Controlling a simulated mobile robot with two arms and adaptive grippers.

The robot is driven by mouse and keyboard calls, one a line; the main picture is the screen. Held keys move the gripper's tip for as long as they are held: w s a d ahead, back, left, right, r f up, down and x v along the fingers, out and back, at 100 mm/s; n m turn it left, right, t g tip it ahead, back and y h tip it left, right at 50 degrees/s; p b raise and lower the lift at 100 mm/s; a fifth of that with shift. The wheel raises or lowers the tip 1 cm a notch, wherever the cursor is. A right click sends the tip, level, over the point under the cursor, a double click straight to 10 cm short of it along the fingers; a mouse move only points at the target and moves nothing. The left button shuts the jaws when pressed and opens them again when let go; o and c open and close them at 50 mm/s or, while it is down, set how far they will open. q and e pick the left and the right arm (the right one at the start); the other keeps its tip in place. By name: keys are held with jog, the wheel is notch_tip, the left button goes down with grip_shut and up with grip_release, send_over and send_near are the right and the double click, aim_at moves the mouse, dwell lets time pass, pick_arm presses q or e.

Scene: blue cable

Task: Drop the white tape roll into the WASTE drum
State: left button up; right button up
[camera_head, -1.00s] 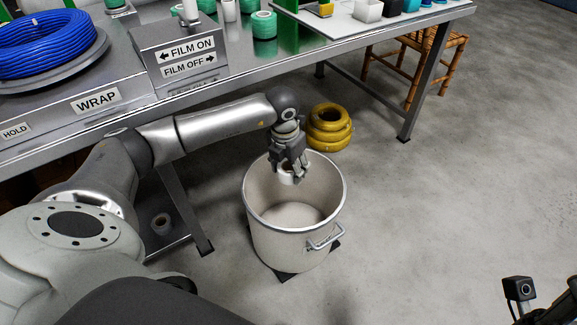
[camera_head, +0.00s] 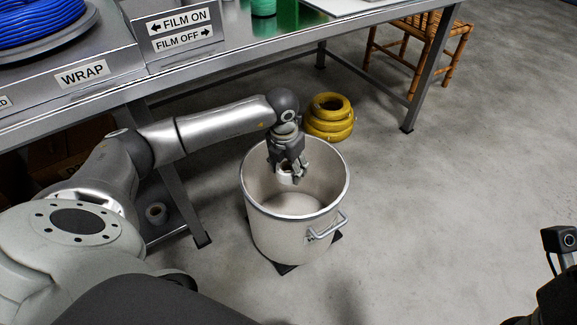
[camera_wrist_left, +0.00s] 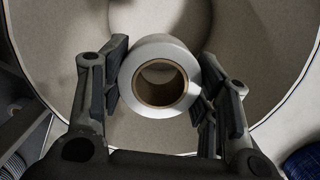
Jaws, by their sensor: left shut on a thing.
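The white tape roll (camera_head: 285,179) is held between the fingers of my left gripper (camera_head: 287,170). In the left wrist view the roll (camera_wrist_left: 164,46) shows its brown core, with a finger pad of the gripper (camera_wrist_left: 160,88) on either side. The drum (camera_head: 268,232) is a pale round container with a metal rim and a side handle, standing on the floor. My left gripper points down inside the drum's opening in the head view, with the roll above the drum's bottom. No WASTE lettering is readable. My right gripper's fingers are out of view.
A steel table (camera_head: 250,62) with WRAP and FILM signs and a blue cable coil (camera_head: 40,22) runs behind the arm. Yellow rings (camera_head: 330,118) lie stacked behind the drum. Another roll (camera_head: 156,213) sits under the table. A wicker stool (camera_head: 440,45) stands back right.

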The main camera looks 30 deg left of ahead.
pick_arm(q)
jog(key=o, duration=1.1)
notch_tip(320, 180, up, 12)
jog(key=s, duration=0.1)
jog(key=shift+s, duration=0.2)
